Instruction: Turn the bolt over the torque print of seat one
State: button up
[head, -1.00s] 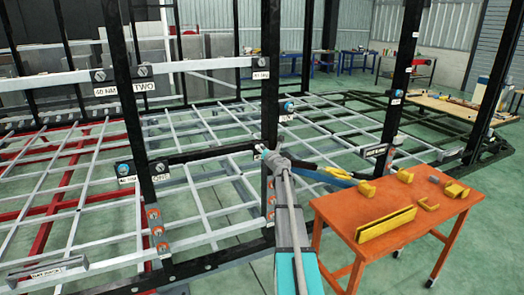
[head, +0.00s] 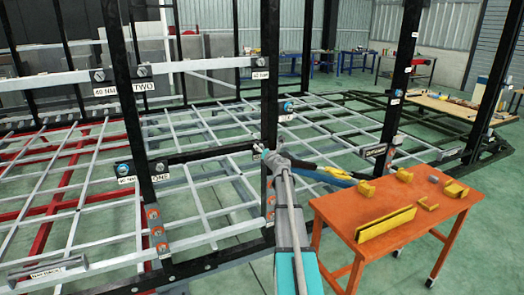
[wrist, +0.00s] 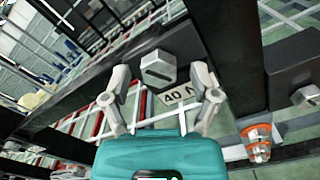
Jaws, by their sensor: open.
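In the wrist view a grey bolt head (wrist: 158,68) with a slot across it sits on a black beam. A white print (wrist: 180,95) reading "40 N", partly cut off, is just below it. My gripper (wrist: 160,76) is open, with one finger on each side of the bolt head and gaps on both sides. I cannot tell whether the fingertips reach around it in depth. In the head view my gripper (head: 262,152) is at the right post of the lower rail and hides the bolt there. The print "ONE" (head: 160,194) is at that rail's left end.
Black posts (head: 137,110) and the upper rail with print "TWO" (head: 143,85) stand close by. An orange fixture (wrist: 258,140) is on the post right of my gripper. An orange table (head: 350,215) with yellow parts stands at the right.

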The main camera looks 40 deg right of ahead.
jog(key=v, duration=1.2)
dwell(0.8)
jog(key=a+f+n+g+y+p, duration=0.1)
jog(key=a+f+n+g+y, duration=0.35)
jog(key=a+n, duration=1)
jog(key=a+f+n+g+y, duration=0.4)
jog(key=a+n, duration=0.6)
jog(key=a, duration=0.9)
jog(key=s+a+f+n+g+h, duration=0.1)
jog(key=s+a+f+n+g, duration=0.1)
jog(key=s+a+n, duration=0.3)
jog(key=s+a+f+n+g+h, duration=0.1)
jog(key=s+a+f+n+g, duration=0.2)
jog(key=s+n, duration=0.4)
jog(key=s+a+f+n+g+h+p, duration=0.1)
jog(key=s+a+f+n+g+h, duration=0.1)
jog(key=s+a+n, duration=0.5)
jog(key=shift+a+f+n+g, duration=0.2)
jog(key=shift+f+n+g, duration=0.4)
jog(key=shift+g, duration=0.35)
